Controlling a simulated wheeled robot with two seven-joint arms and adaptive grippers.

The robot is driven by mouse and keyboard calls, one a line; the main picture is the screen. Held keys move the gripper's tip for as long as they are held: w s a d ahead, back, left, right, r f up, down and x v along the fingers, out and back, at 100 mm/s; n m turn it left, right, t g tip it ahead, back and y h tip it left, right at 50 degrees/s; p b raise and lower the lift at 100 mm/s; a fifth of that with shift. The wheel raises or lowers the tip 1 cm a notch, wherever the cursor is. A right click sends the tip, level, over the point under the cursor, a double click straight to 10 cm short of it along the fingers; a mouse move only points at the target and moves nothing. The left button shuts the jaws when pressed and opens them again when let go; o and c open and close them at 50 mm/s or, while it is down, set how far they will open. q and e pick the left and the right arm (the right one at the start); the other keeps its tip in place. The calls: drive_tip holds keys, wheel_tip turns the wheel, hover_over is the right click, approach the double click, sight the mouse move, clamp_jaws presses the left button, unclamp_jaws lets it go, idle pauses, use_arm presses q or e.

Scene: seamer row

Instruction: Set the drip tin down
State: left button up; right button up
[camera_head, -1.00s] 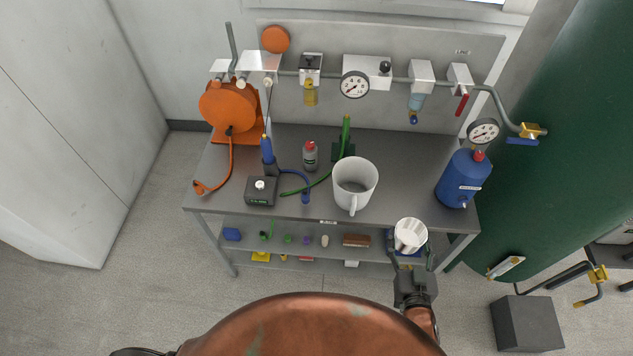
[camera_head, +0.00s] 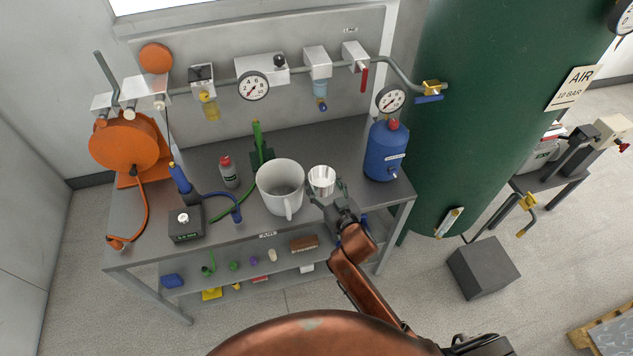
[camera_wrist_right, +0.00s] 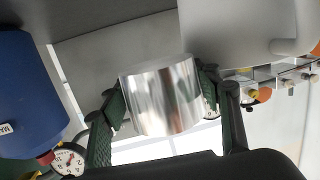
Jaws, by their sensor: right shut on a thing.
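The drip tin (camera_head: 321,179) is a small shiny silver cup, upright with its open top showing in the head view. My right gripper (camera_head: 327,192) is shut on it, with a finger on each side. In the right wrist view the tin (camera_wrist_right: 162,98) sits between the green-padded fingers of the gripper (camera_wrist_right: 160,88). It is over the front part of the grey workbench (camera_head: 335,143), between the white jug and the blue cylinder. I cannot tell whether its base touches the bench top. My left gripper is not in view.
The white jug (camera_head: 280,189) stands close left of the tin. The blue cylinder (camera_head: 385,155) with a gauge stands to the right. A grey bottle (camera_head: 229,174) and green stand (camera_head: 259,148) are further left. Bare bench shows behind the tin. A pipe with valves runs along the back.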

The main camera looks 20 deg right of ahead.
sight(325, 178)
drive_tip(key=w, duration=0.1)
drive_tip(key=w+d+f, duration=0.1)
drive_tip(key=w+f, duration=0.1)
drive_tip(key=w, duration=0.1)
drive_tip(key=shift+d+f+b, duration=0.1)
drive_tip(key=shift+d+b, duration=0.2)
drive_tip(key=shift+d, duration=0.05)
drive_tip(key=w+f, duration=0.1)
drive_tip(key=w+d+f+b, duration=0.1)
drive_tip(key=w+f, duration=0.2)
drive_tip(key=f, duration=0.1)
drive_tip(key=shift+w+d+f+b, duration=0.15)
drive_tip(key=shift+w+d+b, duration=0.1)
drive_tip(key=shift+d+b, duration=0.1)
drive_tip(key=shift+w+d+f, duration=0.1)
drive_tip(key=shift+f, duration=0.05)
drive_tip(key=shift+w+f+b, duration=0.15)
drive_tip(key=shift+f+b, duration=0.45)
drive_tip(key=shift+f, duration=1.05)
drive_tip(key=shift+f, duration=0.1)
drive_tip(key=shift+f, duration=0.15)
drive_tip(key=o, duration=1.3)
drive_tip(key=shift+o, duration=0.3)
drive_tip(key=shift+r, duration=0.2)
